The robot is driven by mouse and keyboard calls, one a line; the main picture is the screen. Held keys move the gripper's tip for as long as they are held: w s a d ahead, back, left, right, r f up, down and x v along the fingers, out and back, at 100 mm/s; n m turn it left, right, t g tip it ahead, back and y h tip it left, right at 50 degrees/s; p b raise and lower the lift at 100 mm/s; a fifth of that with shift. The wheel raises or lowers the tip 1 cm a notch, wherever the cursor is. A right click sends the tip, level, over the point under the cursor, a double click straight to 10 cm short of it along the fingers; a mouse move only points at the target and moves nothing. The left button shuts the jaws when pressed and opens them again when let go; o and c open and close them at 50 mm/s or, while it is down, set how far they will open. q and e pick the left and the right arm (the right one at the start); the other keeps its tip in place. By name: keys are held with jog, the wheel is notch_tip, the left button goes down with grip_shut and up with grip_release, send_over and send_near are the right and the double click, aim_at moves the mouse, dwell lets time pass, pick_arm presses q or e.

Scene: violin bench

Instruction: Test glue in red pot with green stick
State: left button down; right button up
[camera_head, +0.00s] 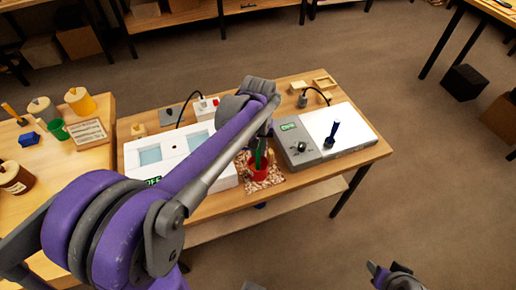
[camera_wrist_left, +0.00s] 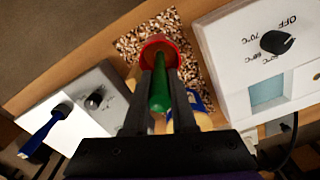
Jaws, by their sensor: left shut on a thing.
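The red pot (camera_head: 261,176) stands on a speckled mat (camera_head: 274,184) between two white devices. My left gripper (camera_head: 262,146) is above the pot, pointing down, and is shut on the green stick (camera_head: 257,160). In the left wrist view, the green stick (camera_wrist_left: 160,90) lies between the two dark fingers (camera_wrist_left: 160,76). Its far end overlaps the mouth of the red pot (camera_wrist_left: 176,44); how deep it reaches is hidden. The glue cannot be made out. My right gripper (camera_head: 388,272) is low at the bottom right, away from the bench, and its jaws are unclear.
A white bath with two basins (camera_head: 198,140) stands left of the pot. A side table (camera_head: 82,168) at left holds a green cup (camera_head: 54,130) and jars.

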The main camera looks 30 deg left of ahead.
pick_arm(q)
jog(key=shift+r+p, duration=2.25)
jog(key=shift+r, duration=2.1)
jog(key=shift+r+p, duration=0.95)
jog(key=shift+r, duration=1.15)
pick_arm(e)
jog(key=w+r, duration=0.4)
jog(key=r, duration=0.5)
jog(key=shift+t, duration=0.4)
pick_arm(q)
jog(key=shift+f, duration=0.1)
jog(key=shift+s, duration=0.1)
pick_arm(e)
jog(key=shift+s, duration=0.1)
